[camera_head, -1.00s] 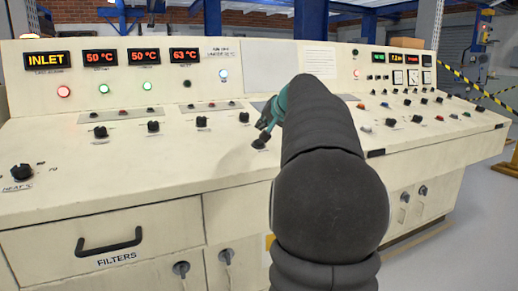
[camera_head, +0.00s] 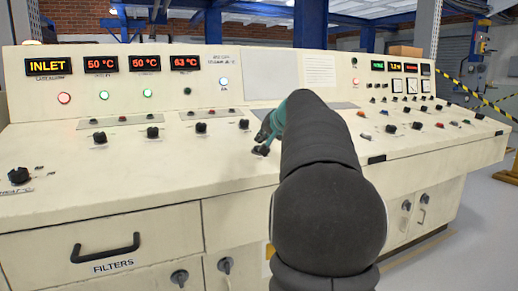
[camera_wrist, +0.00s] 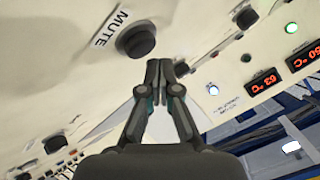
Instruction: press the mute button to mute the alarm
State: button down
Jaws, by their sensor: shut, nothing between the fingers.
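In the wrist view, a round black button (camera_wrist: 136,41) stands out of the cream panel beside a white label reading MUTE (camera_wrist: 111,28). My gripper (camera_wrist: 160,66) is shut and empty. Its fingertips appear just below and to the right of the button in that picture; whether they touch the panel I cannot tell. In the head view, my gripper (camera_head: 264,138) is at the sloping desk, largely hidden by my arm. I cannot surely pick out the mute button there.
The cream console (camera_head: 110,180) fills the view, with several black knobs such as one at left (camera_head: 152,132). An INLET display (camera_head: 48,66) and temperature displays (camera_head: 145,63) are lit above coloured lamps. A drawer marked FILTERS (camera_head: 160,235) is below.

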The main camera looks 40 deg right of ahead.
jog(key=shift+f, duration=0.15)
dwell(0.6)
jog(key=shift+w+f+b, duration=0.1)
jog(key=shift+f+b, duration=0.2)
jog(key=shift+b, duration=0.05)
jog(key=shift+w+f+b, duration=0.1)
jog(key=shift+f+b, duration=0.3)
jog(key=shift+f, duration=0.1)
dwell(0.7)
dwell(0.4)
jog(key=shift+s+r+p, duration=0.2)
jog(key=shift+r+p, duration=0.4)
jog(key=shift+r, duration=0.35)
jog(key=r+p, duration=0.1)
jog(key=r, duration=0.1)
jog(key=s+r+p, duration=0.1)
jog(key=r+p, duration=0.1)
jog(key=shift+a+r, duration=0.1)
jog(key=shift+r, duration=0.3)
dwell(0.5)
